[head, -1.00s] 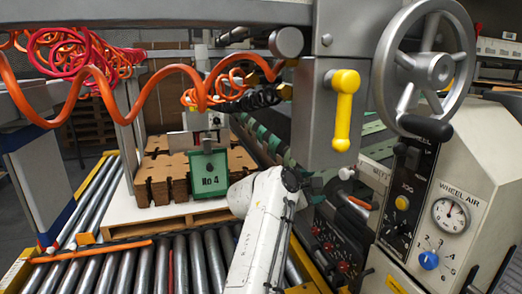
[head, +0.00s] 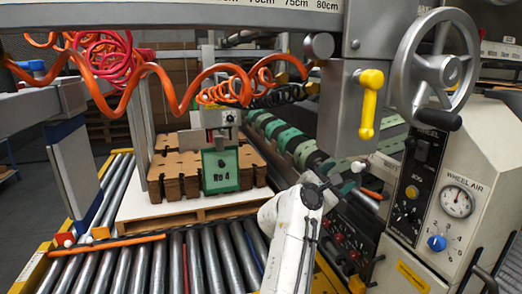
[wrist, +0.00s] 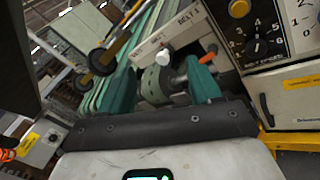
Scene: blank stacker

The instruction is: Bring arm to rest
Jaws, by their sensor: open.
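My white arm (head: 290,245) rises from the bottom of the head view, right of the roller conveyor. Its wrist bends toward the machine's control side, where my gripper (head: 338,180) shows small and partly hidden. In the wrist view my gripper (wrist: 160,80) has two teal fingers set well apart, with no object held between them. A white-knobbed lever (wrist: 163,57) and an orange-tipped lever (wrist: 208,62) appear beyond the fingers. I cannot tell how far they are from the fingertips.
A control panel with a wheel air gauge (head: 457,202) and a handwheel (head: 435,68) stands right. A yellow handle (head: 370,103) hangs above the arm. Brown blanks (head: 175,170) stand on a pallet left. Orange coiled hoses (head: 175,100) cross above the rollers (head: 150,265).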

